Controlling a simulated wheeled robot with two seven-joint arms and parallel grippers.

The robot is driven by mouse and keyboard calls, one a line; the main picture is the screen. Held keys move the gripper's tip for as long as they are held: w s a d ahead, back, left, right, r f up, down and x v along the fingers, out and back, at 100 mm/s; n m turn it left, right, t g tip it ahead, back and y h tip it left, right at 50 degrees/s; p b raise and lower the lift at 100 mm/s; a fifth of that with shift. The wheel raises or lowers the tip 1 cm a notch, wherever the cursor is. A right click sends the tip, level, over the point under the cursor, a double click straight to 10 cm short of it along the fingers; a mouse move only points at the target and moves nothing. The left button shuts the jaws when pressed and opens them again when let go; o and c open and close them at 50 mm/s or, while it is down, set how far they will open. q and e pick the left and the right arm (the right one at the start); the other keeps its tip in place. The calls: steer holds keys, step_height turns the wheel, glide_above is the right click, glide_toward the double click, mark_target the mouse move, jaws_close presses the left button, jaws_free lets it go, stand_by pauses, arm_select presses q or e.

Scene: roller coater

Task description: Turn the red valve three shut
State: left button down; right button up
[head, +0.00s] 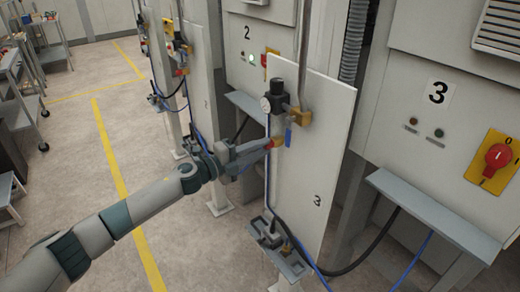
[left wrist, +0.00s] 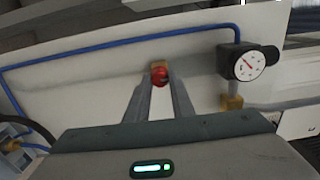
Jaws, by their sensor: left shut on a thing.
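The red valve (head: 275,142) is mounted on the white panel marked 3 (head: 320,165), below a dark regulator with a round gauge (head: 265,105). My left gripper (head: 268,145) reaches in from the left and is shut on the red valve. In the left wrist view, the red valve (left wrist: 160,77) sits between the tips of my left gripper (left wrist: 160,85), with a brass part just behind it. The fingers partly cover it, so its handle angle is hard to tell. The gauge also shows in the left wrist view (left wrist: 248,66). My right gripper is not in view.
A blue hose (left wrist: 100,45) runs along the panel. A red switch on a yellow plate (head: 497,155) is on cabinet 3 at right. Another valve panel stands behind.

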arm_select(q)
steer(key=shift+f, duration=0.1)
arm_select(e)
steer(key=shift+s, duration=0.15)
arm_select(q)
steer(key=c, duration=1.5)
jaws_free()
steer(key=shift+c, duration=0.2)
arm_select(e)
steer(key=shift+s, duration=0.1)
arm_select(q)
steer(key=shift+a, duration=0.1)
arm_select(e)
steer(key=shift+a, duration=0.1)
arm_select(q)
steer(key=b+v, duration=0.4)
steer(key=v, duration=1.3)
steer(key=shift+s, duration=0.15)
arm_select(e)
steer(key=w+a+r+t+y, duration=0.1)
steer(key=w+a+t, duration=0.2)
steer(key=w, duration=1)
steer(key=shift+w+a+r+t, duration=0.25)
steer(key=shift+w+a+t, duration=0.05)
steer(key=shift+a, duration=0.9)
arm_select(q)
steer(key=shift+a, duration=0.1)
